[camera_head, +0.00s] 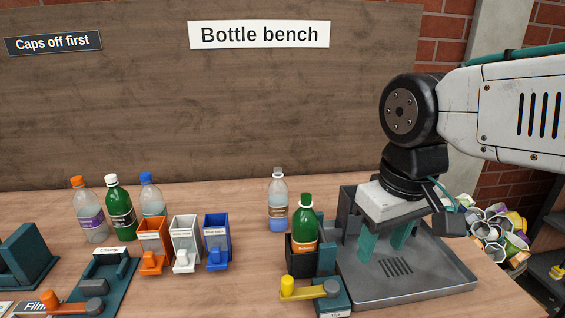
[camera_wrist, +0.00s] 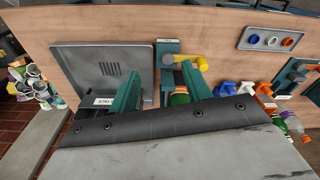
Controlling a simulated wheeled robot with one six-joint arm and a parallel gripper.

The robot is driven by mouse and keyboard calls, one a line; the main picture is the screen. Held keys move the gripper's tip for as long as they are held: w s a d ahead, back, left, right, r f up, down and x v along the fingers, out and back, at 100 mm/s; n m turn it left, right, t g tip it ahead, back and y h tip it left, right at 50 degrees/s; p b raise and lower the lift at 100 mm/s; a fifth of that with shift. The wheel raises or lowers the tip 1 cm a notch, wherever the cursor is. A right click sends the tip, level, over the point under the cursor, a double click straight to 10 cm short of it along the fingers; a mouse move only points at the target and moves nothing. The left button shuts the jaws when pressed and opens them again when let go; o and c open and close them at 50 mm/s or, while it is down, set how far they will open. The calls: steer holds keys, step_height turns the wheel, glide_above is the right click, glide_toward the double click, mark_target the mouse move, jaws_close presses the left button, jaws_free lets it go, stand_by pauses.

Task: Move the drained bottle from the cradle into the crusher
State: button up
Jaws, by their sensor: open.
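A green bottle (camera_head: 304,228) with an orange label stands upright in a dark holder (camera_head: 300,267), seemingly the cradle, at the left edge of the metal tray. No cap shows on its neck. In the wrist view a green round patch (camera_wrist: 180,98), probably this bottle, shows near the right finger, partly hidden by my gripper. My gripper (camera_head: 384,244) has its teal fingers spread and empty, above the tray and right of the bottle. The fingers also show in the wrist view (camera_wrist: 160,78). I cannot identify the crusher in either view.
A yellow lever (camera_head: 303,290) juts out in front of the holder. A clear bottle (camera_head: 278,205) stands behind it. Several capped bottles (camera_head: 120,212) and orange, white and blue bins (camera_head: 184,240) stand left. The metal tray (camera_head: 440,283) is empty. Crushed bottles (camera_head: 497,232) lie beyond the bench, right.

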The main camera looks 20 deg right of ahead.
steer(key=w+a+r+n, duration=0.1)
steer(key=w+r+n, duration=0.2)
steer(key=w, duration=0.8)
steer(key=n+g, duration=0.1)
steer(key=n, duration=0.2)
glide_above(306, 195)
steer(key=shift+s+d+f, duration=0.1)
steer(key=shift+s+f, duration=0.2)
steer(key=shift+s, duration=0.15)
steer(key=shift+w+f, duration=0.15)
steer(key=shift+w, duration=0.25)
steer(key=shift+w+f, duration=0.1)
steer(key=shift+f, duration=3.75)
steer(key=c, duration=1.1)
steer(key=shift+o, duration=0.2)
